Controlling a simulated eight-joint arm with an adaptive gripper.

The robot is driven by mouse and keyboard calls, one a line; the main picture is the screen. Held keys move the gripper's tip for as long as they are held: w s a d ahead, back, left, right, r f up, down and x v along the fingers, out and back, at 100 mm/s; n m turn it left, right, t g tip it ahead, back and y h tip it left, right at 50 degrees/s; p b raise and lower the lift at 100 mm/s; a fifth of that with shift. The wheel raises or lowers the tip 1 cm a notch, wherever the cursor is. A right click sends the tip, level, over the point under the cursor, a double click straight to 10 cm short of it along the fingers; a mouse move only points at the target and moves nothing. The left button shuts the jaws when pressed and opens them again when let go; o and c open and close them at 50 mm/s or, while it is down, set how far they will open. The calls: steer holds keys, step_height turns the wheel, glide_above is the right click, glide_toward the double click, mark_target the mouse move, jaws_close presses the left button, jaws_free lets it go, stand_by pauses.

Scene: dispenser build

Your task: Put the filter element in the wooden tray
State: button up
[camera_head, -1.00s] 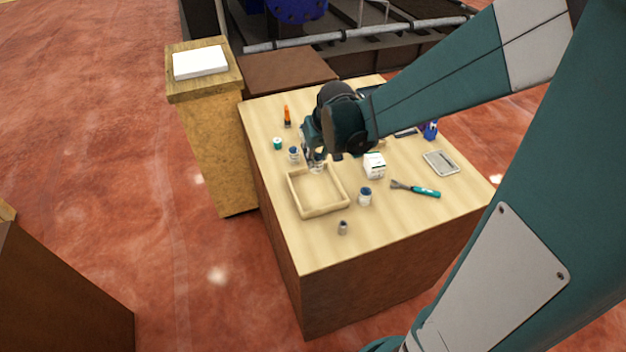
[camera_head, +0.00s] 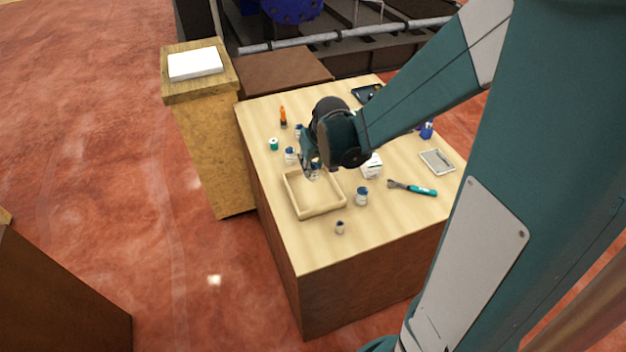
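The wooden tray (camera_head: 321,211) is a shallow, light, open box near the front left of the table. It looks empty where I can see its floor. My gripper (camera_head: 311,172) is low over the tray's back edge, pointing down. Something pale and bluish shows at its fingertips, but it is too small to tell whether it is held or stands behind. I cannot tell for sure which item is the filter element. A small grey cylinder (camera_head: 340,227) stands in front.
On the table (camera_head: 335,250) are a white carton (camera_head: 371,167), a teal-handled tool (camera_head: 412,188), a grey metal plate (camera_head: 437,161), a green roll (camera_head: 273,144) and an orange tool (camera_head: 283,118). My arm crosses above the back right. The front of the table is mostly clear.

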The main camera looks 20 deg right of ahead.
mark_target(313, 179)
steer(key=shift+f, duration=1.3)
steer(key=shift+f, duration=0.1)
steer(key=shift+f, duration=2)
steer(key=shift+f, duration=0.15)
steer(key=o, duration=0.9)
steer(key=shift+r, duration=0.25)
steer(key=shift+v, duration=5.9)
steer(key=shift+s, duration=0.1)
